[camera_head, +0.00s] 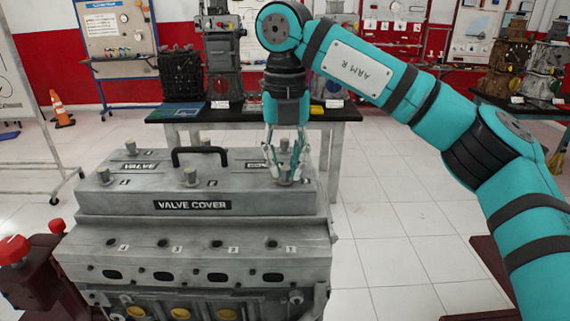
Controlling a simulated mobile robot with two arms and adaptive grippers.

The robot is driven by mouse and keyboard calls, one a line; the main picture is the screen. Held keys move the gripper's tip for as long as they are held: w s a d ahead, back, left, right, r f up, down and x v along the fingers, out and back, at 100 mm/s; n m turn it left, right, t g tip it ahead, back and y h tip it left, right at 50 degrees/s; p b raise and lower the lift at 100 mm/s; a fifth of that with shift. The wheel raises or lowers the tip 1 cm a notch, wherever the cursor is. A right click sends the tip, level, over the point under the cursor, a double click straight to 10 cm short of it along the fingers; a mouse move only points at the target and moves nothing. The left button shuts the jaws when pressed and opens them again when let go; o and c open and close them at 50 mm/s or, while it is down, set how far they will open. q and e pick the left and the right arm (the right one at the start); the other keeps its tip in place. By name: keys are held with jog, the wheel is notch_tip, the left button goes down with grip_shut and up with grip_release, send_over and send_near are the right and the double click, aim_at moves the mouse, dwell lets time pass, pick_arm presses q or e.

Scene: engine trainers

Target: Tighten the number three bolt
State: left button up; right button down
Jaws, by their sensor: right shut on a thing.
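The grey engine's valve cover (135,202) has upright bolts on its top. One bolt (104,176) stands at the front left, one (190,177) at the front middle, and one (130,147) at the back left. Another bolt (284,146) shows partly behind my right gripper. My right gripper (287,174) points down at the right end of the cover, its fingers shut around a bolt there. The fingers mostly hide that bolt. The marks beside the bolts are too small to read surely, so I cannot tell which is number three. My left gripper is out of view.
A black handle (200,151) rises from the cover's middle. A red-knobbed stand (14,250) is close at the left. Behind, a table (240,114) holds engine parts.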

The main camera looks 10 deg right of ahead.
aim_at(286, 167)
jog(key=shift+r+m, duration=0.1)
jog(key=shift+m, duration=0.6)
jog(key=c, duration=1.2)
grip_release()
notch_tip(286, 167, up, 12)
